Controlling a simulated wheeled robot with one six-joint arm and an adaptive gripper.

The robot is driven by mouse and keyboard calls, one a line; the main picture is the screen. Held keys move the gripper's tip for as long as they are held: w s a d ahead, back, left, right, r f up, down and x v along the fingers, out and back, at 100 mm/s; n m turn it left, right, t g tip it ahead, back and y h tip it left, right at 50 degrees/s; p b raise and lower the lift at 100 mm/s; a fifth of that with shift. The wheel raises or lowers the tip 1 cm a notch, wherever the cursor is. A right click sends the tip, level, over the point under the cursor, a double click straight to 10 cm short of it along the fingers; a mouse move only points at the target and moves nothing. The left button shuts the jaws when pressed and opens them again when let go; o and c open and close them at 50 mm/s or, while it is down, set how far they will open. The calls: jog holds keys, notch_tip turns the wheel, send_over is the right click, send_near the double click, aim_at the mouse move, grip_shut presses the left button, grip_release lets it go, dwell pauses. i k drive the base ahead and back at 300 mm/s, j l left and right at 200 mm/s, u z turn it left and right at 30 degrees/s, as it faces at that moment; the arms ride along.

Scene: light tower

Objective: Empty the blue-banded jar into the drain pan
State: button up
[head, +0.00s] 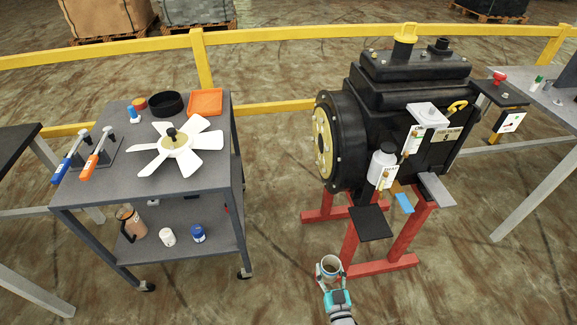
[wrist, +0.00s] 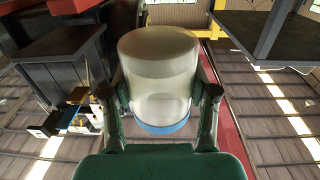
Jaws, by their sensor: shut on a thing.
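My gripper (head: 332,284) is shut on a pale jar (head: 330,267), low in front of the red stand. In the head view the jar's open round mouth faces up, and I cannot tell what is inside. In the wrist view the jar (wrist: 158,75) is between the two fingers (wrist: 160,100), with a blue band (wrist: 160,127) at its lower edge in the picture. A round black pan (head: 167,104) lies on the grey cart at the left, apart from my gripper. I cannot tell for sure whether it is the drain pan.
The black machine (head: 412,95) stands on red legs (head: 400,235), with a black plate (head: 370,222) low at its front. The grey cart (head: 95,190) holds a white fan (head: 178,147) and an orange tray (head: 205,101). Floor between cart and stand is clear.

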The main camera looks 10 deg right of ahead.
aim_at(168, 103)
jog(key=i+l+u, duration=0.55)
jog(key=l, duration=0.3)
jog(key=i, duration=0.05)
